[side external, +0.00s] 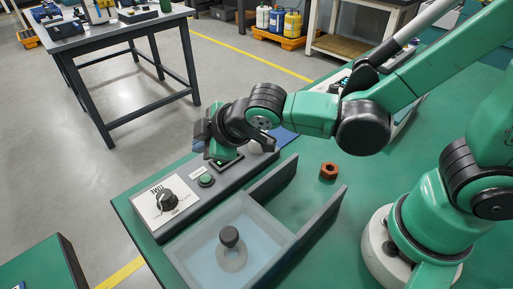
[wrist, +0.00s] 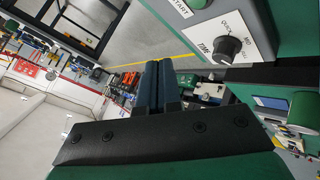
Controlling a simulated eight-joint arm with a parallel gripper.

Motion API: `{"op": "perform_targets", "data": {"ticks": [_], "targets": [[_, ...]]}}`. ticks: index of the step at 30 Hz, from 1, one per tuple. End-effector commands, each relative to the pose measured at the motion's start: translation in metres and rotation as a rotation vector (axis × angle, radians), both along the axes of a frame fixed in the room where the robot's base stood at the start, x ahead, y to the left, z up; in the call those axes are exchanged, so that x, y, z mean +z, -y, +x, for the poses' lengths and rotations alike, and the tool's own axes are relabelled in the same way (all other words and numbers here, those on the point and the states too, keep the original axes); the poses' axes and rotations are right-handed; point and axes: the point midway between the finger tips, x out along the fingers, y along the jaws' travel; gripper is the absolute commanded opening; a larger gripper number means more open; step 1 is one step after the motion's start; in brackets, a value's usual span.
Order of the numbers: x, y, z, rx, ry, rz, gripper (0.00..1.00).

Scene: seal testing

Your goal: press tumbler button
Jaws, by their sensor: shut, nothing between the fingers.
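A grey control panel (side external: 186,207) lies along the left side of the green bench. It carries a black knob (side external: 167,200) on a white plate, a round green button (side external: 206,180), and a switch with a green part (side external: 226,161) further back, partly covered by my gripper (side external: 203,138). I cannot tell which of these is the tumbler button. My gripper is shut and empty, just above the panel by that switch; whether it touches is hidden. In the wrist view the fingers (wrist: 160,85) are side by side. The knob (wrist: 228,48) and a START label show at upper right.
A translucent tray (side external: 195,258) with a black-knobbed piece (side external: 230,237) stands beside the panel. Grey dividing walls (side external: 318,222) and an orange-brown hex nut (side external: 329,170) are on the bench. A separate table (side external: 115,38) stands at the back left. Bare bench lies around the nut.

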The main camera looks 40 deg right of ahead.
Motion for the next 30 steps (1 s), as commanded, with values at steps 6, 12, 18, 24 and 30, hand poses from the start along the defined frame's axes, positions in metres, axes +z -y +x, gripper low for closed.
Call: {"op": "perform_targets", "data": {"ticks": [6,12,18,24,30], "targets": [[-0.030,0.000,0.000,0.000,0.000,0.000,0.00],[-0.047,0.000,0.001,0.000,0.000,0.000,0.00],[-0.053,0.000,0.000,0.000,0.000,0.000,0.00],[-0.054,0.000,0.000,0.000,0.000,0.000,0.00],[-0.054,0.000,0.000,0.000,0.000,0.000,0.00]]}}
